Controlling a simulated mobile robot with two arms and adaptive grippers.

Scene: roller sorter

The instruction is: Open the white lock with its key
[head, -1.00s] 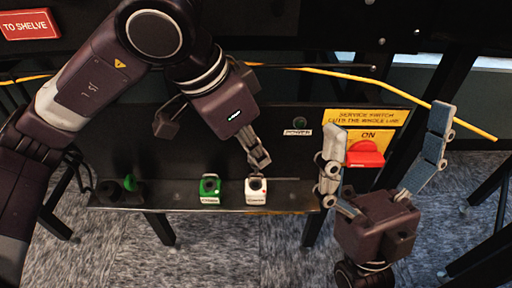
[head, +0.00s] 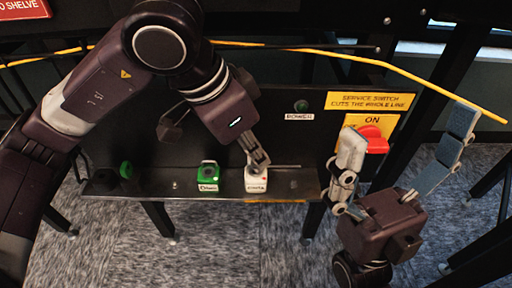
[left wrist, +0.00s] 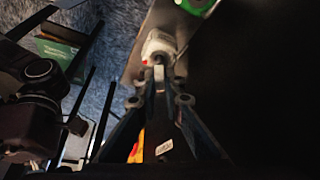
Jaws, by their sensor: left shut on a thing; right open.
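The white lock (head: 257,183) stands on the ledge below the dark panel, right of the green lock (head: 208,180). My left gripper (head: 258,164) is directly over the white lock, with its fingertips at the lock's top. In the left wrist view the white lock (left wrist: 158,44) is just beyond the fingertips. The gripper is shut on a small pale piece (left wrist: 159,76), seemingly the key. The fingers hide most of it, and I cannot tell how deep it sits in the lock. My right gripper (head: 407,125) is open and empty at the right.
A red service switch (head: 374,138) on a yellow plate is close to my right gripper's left finger. A yellow cable (head: 410,72) runs across above. The ledge (head: 225,197) is narrow.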

